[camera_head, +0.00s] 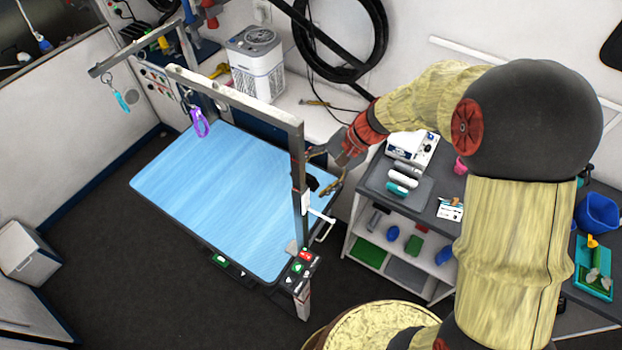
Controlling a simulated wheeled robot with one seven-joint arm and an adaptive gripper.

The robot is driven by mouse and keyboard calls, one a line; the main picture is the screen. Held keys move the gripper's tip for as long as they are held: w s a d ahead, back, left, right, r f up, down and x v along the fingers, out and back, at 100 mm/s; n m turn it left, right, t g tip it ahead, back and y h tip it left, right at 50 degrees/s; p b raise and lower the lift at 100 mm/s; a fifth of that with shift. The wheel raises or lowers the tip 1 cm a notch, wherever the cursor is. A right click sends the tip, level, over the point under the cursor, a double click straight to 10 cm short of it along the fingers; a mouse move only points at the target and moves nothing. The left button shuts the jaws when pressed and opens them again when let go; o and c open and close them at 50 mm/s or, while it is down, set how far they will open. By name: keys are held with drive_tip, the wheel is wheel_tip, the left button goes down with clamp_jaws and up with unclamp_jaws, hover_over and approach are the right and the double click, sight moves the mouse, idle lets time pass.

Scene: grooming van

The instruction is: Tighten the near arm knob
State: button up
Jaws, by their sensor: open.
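The near grooming arm (297,160) is a grey upright post at the near right corner of the blue table (215,195), with a bar running back to the left. A small dark shape, apparently its knob (313,183), sits beside the post just above a white clamp part. My gripper (323,172) is open, reaching in from the right with its fingers close to the post and knob. Part of the knob is hidden, and I cannot tell whether a finger touches it.
The far grooming arm (140,60) stands at the table's back, with a cyan loop (121,101). A purple loop (201,122) hangs from the near arm. A white dryer unit (257,75) stands behind. A shelf cart (395,235) stands to the right. The tabletop is clear.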

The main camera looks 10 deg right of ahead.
drive_tip(key=shift+a+f, duration=0.2)
drive_tip(key=shift+c, duration=0.5)
drive_tip(key=c, duration=1.1)
drive_tip(key=shift+r+p, duration=0.15)
drive_tip(key=shift+p, duration=0.3)
